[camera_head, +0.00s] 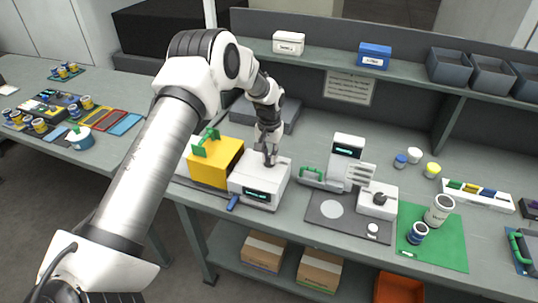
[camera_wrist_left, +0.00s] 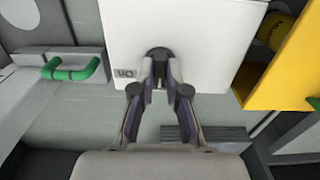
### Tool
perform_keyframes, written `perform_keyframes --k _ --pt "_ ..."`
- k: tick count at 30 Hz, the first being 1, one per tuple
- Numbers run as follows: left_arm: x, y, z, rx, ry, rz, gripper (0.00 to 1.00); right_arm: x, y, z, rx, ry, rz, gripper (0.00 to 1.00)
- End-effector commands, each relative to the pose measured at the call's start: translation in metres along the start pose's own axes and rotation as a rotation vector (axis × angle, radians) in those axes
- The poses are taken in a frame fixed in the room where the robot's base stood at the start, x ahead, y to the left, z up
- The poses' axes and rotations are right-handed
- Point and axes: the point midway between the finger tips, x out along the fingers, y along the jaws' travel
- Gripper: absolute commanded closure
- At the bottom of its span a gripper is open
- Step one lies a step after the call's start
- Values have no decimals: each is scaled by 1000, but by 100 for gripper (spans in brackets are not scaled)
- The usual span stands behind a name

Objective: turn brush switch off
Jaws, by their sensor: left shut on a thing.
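A white machine box (camera_head: 247,178) with a lit green display on its front stands on the bench; its pale top also fills the upper middle of the left wrist view (camera_wrist_left: 215,35). A dark round knob (camera_wrist_left: 158,51), which I take for the brush switch, sits on that top, with an upside-down "ON" label beside it. My left gripper (camera_head: 269,161) points down onto the box top. In the left wrist view its fingertips (camera_wrist_left: 160,66) are closed on the knob and hide part of it. The display text is too small to read. My right gripper is not in view.
A yellow box (camera_head: 222,166) with a green handle stands close left of the white box. A blue tab (camera_head: 232,203) lies in front. Right are a green handle (camera_head: 311,174), a white unit with display (camera_head: 347,148), and a green mat (camera_head: 440,251) with cups. A shelf runs behind.

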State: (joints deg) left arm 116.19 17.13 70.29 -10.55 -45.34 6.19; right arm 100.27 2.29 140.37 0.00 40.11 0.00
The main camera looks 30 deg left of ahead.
Motion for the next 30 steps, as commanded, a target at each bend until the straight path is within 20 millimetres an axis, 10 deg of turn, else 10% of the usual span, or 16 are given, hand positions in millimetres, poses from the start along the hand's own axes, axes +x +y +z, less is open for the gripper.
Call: perform_keyframes --k 10,13,23,30 --pt "5 0 3 -5 -11 0 100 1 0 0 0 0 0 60" --pt "4 0 3 -5 -9 0 61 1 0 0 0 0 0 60" --pt "0 0 1 -4 -3 0 61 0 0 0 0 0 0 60" --pt "-42 1 -1 -3 0 2 61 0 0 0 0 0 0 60"
